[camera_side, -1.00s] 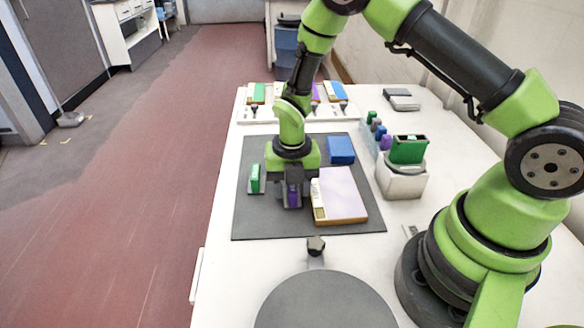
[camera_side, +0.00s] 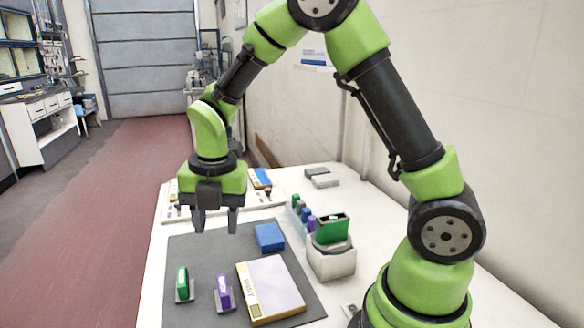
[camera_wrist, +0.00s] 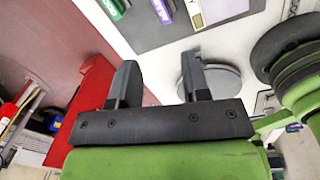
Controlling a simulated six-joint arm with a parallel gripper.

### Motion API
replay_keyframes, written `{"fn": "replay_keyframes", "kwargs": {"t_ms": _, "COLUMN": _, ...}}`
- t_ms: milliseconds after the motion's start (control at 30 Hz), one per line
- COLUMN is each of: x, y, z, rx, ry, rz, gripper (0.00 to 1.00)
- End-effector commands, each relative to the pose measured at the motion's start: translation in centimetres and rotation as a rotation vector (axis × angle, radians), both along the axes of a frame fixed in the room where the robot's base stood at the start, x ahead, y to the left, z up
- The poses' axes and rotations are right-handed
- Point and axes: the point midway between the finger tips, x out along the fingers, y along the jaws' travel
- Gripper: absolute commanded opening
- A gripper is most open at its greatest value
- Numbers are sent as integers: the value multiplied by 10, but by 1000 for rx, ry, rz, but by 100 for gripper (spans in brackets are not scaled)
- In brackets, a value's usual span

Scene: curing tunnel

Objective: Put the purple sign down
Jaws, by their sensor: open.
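In the wrist view the purple sign (camera_wrist: 161,10) shows at the top edge, partly cut off. My gripper (camera_side: 214,224) is open and empty. It hangs above the far part of the mat, apart from the purple sign. In the wrist view my gripper's two fingers (camera_wrist: 158,70) are spread with nothing between them.
A blue box (camera_side: 269,237) lies on the mat near its far right. A white holder (camera_side: 332,262) with a green block (camera_side: 333,228) stands right of the mat, beside a row of small coloured pieces. Grey blocks (camera_side: 321,177) lie at the back of the white table.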

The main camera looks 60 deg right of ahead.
Motion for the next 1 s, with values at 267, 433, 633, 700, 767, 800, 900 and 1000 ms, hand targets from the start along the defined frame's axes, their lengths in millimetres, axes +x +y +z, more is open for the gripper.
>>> {"fn": "replay_keyframes", "kwargs": {"t_ms": 267, "x": -59, "y": 1, "z": 97, "rx": 244, "ry": -168, "rz": -986, "gripper": 43}}
{"fn": "replay_keyframes", "kwargs": {"t_ms": 433, "x": -108, "y": 4, "z": 129, "rx": 495, "ry": -178, "rz": -1580, "gripper": 43}}
{"fn": "replay_keyframes", "kwargs": {"t_ms": 633, "x": -151, "y": 7, "z": 141, "rx": 775, "ry": -91, "rz": -2089, "gripper": 43}}
{"fn": "replay_keyframes", "kwargs": {"t_ms": 700, "x": -159, "y": 8, "z": 141, "rx": 838, "ry": -57, "rz": -2192, "gripper": 43}}
{"fn": "replay_keyframes", "kwargs": {"t_ms": 767, "x": -163, "y": 9, "z": 141, "rx": 873, "ry": -36, "rz": -2249, "gripper": 43}}
{"fn": "replay_keyframes", "kwargs": {"t_ms": 800, "x": -165, "y": 9, "z": 141, "rx": 889, "ry": -25, "rz": -2275, "gripper": 43}}
{"fn": "replay_keyframes", "kwargs": {"t_ms": 900, "x": -167, "y": 9, "z": 141, "rx": 903, "ry": -12, "rz": -2304, "gripper": 43}}
{"fn": "replay_keyframes", "kwargs": {"t_ms": 1000, "x": -167, "y": 9, "z": 141, "rx": 902, "ry": -12, "rz": -2305, "gripper": 43}}
